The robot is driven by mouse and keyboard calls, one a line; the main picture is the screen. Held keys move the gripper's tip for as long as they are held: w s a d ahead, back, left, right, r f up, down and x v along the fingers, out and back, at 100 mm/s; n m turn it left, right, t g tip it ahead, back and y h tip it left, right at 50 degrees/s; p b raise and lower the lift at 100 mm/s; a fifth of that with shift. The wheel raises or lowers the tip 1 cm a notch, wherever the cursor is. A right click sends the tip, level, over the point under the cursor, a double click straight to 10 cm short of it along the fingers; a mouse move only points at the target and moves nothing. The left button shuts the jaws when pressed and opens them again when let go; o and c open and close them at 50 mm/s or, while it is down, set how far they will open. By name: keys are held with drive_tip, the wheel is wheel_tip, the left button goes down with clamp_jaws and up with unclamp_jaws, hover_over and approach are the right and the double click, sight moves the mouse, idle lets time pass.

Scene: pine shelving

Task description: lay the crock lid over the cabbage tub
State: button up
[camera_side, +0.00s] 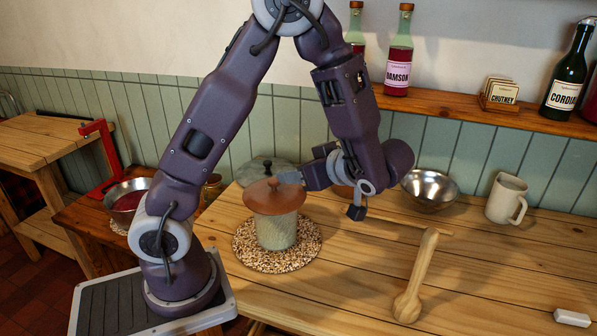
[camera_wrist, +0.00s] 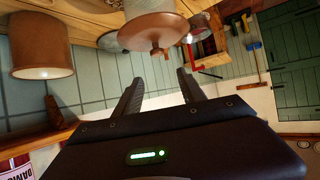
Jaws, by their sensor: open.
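The crock lid (camera_side: 274,199), a brown disc with a small knob, lies over the top of the pale cabbage tub (camera_side: 277,232) in the side view. It looks about level; its seating on the rim is hidden under its edge. The tub stands upright on a round speckled mat (camera_side: 247,255). In the wrist view the lid (camera_wrist: 146,33) and its knob show just beyond the fingertips, with the tub (camera_wrist: 148,6) behind it. My gripper (camera_wrist: 158,82) is open and empty, its fingers apart from the knob. In the side view my gripper (camera_side: 290,177) is beside the knob, partly hard to make out.
A grey lid-like disc (camera_side: 258,169) lies behind the tub. A wooden masher (camera_side: 415,280), a metal bowl (camera_side: 429,188), a mug (camera_side: 506,198) and a white block (camera_side: 572,317) are on the table. A shelf (camera_side: 470,107) with bottles runs along the wall. The front right table is mostly clear.

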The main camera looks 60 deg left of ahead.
drive_tip(key=w+d+r+m+t+h, duration=0.35)
drive_tip(key=w+r+t, duration=0.2)
drive_tip(key=w, duration=0.25)
drive_tip(key=w+d+r+m+t+h, duration=0.25)
drive_tip(key=w+d+r+t, duration=0.2)
drive_tip(key=w+t, duration=0.25)
drive_tip(key=d+r+m+t+h, duration=0.2)
drive_tip(key=d+r+m+h, duration=0.25)
drive_tip(key=d, duration=0.25)
drive_tip(key=s+d+m+g+h, duration=0.1)
drive_tip(key=s+d+m+h, duration=0.2)
drive_tip(key=s, duration=0.5)
drive_tip(key=s+d+m+g+h, duration=0.1)
drive_tip(key=s+d+m+g, duration=0.1)
drive_tip(key=s+d+m, duration=0.45)
drive_tip(key=s+a+f+g+y, duration=0.1)
drive_tip(key=s+a+f, duration=0.2)
drive_tip(key=s, duration=0.3)
drive_tip(key=s+a+f+m+g+y, duration=0.1)
drive_tip(key=s+a+f+g, duration=0.1)
drive_tip(key=s+a, duration=0.4)
drive_tip(key=shift+s+f+y, duration=0.35)
drive_tip(key=shift+f, duration=0.5)
